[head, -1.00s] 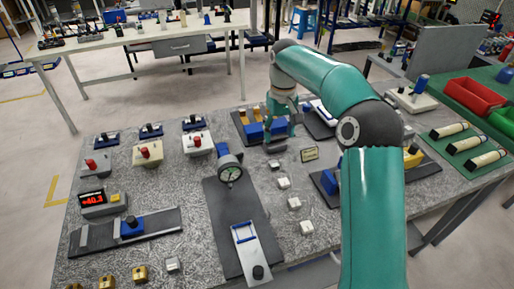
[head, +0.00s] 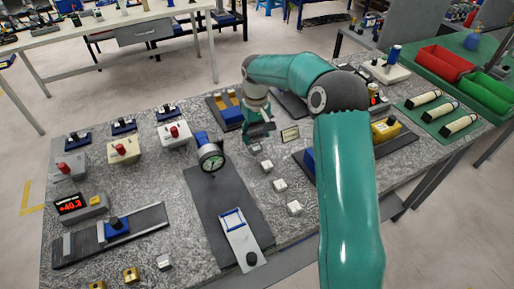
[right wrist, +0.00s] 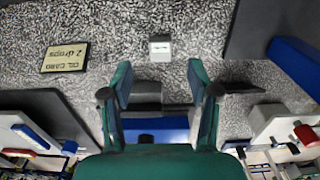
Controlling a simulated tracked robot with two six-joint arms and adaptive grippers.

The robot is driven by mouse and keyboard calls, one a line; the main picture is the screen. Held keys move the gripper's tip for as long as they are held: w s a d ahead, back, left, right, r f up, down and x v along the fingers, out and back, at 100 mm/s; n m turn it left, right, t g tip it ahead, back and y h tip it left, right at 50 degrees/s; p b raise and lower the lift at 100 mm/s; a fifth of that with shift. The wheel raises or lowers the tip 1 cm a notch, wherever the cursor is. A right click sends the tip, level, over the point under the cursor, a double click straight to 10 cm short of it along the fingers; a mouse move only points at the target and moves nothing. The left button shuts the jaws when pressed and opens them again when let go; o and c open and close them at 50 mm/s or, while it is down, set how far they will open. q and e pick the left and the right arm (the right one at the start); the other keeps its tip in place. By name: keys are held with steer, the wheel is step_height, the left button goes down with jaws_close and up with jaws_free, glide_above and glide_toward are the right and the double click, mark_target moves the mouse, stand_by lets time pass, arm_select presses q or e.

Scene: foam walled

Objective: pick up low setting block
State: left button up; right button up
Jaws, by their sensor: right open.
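Several small pale blocks stand in a row on the grey speckled bench, among them a far one (head: 254,149), a second (head: 267,165), a third (head: 280,185) and the nearest (head: 294,207). I cannot tell which is the low setting block; no marking is readable. My right gripper (head: 260,131) is above the bench just beyond the far block. In the right wrist view my right gripper (right wrist: 158,82) is open, fingers apart, with one pale block (right wrist: 160,48) standing ahead of the fingertips. Nothing is held. My left gripper is out of view.
A blue fixture (head: 231,115) lies beyond the gripper; its blue part (right wrist: 155,128) shows between the fingers. A dial gauge (head: 210,158) stands left on a dark mat (head: 205,200). A yellow item (head: 385,128) lies right.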

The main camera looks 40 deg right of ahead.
mark_target(256, 147)
steer(key=shift+f+p, duration=0.8)
steer(key=shift+f, duration=1.9)
steer(key=shift+w, duration=0.1)
jaws_close()
